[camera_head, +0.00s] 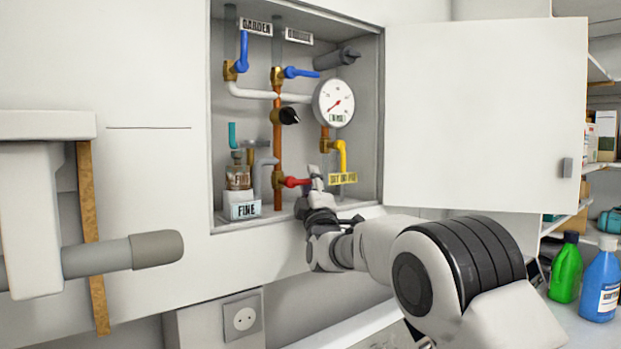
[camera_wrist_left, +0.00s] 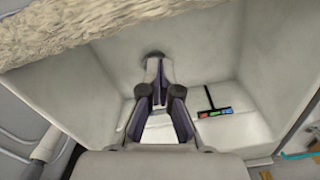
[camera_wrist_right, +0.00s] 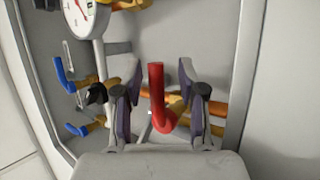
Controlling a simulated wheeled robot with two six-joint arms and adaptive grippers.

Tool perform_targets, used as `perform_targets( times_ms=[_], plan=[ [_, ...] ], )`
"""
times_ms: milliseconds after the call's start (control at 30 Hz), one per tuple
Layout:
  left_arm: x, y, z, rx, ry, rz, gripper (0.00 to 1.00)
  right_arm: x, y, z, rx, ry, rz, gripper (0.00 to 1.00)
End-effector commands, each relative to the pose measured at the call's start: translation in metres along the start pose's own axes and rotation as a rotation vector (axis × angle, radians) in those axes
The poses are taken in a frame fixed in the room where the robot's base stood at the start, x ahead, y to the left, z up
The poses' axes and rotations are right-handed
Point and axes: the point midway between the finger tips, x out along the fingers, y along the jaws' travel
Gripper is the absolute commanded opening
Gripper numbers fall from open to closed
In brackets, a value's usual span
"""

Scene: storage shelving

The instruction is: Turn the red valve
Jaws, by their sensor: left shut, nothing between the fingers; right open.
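The red valve (camera_head: 296,182) has a red handle on a brass body, low in the open wall cabinet (camera_head: 365,110). My right gripper (camera_head: 315,178) reaches into the cabinet at the right end of the handle. In the right wrist view, the red handle (camera_wrist_right: 157,88) stands up between the two spread fingers of my right gripper (camera_wrist_right: 163,80). A gap shows on each side of it, and its lower end bends to the right. My left gripper (camera_wrist_left: 158,68) is shut and empty in the left wrist view. It is not visible in the head view.
The cabinet door (camera_head: 485,110) stands open to the right. A pressure gauge (camera_head: 334,103), blue valves (camera_head: 302,73), a black knob (camera_head: 289,116) and a yellow valve (camera_head: 341,153) surround the red valve. Bottles (camera_head: 600,283) stand at far right.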

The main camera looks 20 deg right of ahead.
Motion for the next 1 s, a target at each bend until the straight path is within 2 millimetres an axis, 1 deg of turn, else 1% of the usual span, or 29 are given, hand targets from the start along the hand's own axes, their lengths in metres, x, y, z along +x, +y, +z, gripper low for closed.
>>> perform_targets(
  times_ms=[67,100,200,467,667,867,1000],
  plan=[
    [0.001,0.0,0.0,0.0,0.0,0.0,0.0,0.0,0.0,0.0,0.0,0.0,0.0,0.4],
    [0.001,0.0,0.0,0.0,0.0,0.0,0.0,-0.001,0.0,0.0,0.0,0.0,0.0,0.33],
    [0.001,0.0,0.0,0.0,0.0,0.0,0.0,-0.001,0.0,0.0,0.0,0.0,0.001,0.0],
    [0.001,0.0,0.0,0.0,0.0,0.0,0.0,-0.001,0.0,0.0,-0.001,0.001,0.002,0.0],
    [0.006,0.0,0.0,0.0,0.0,0.0,0.0,0.0,0.001,0.0,-0.023,0.017,0.013,0.0],
    [0.019,0.0,0.0,0.0,0.0,0.0,0.0,0.001,0.003,0.0,-0.093,0.067,0.043,0.0],
    [0.031,0.0,0.0,0.0,0.0,0.0,0.0,0.002,0.006,-0.001,-0.171,0.123,0.076,0.0]
  ],
)
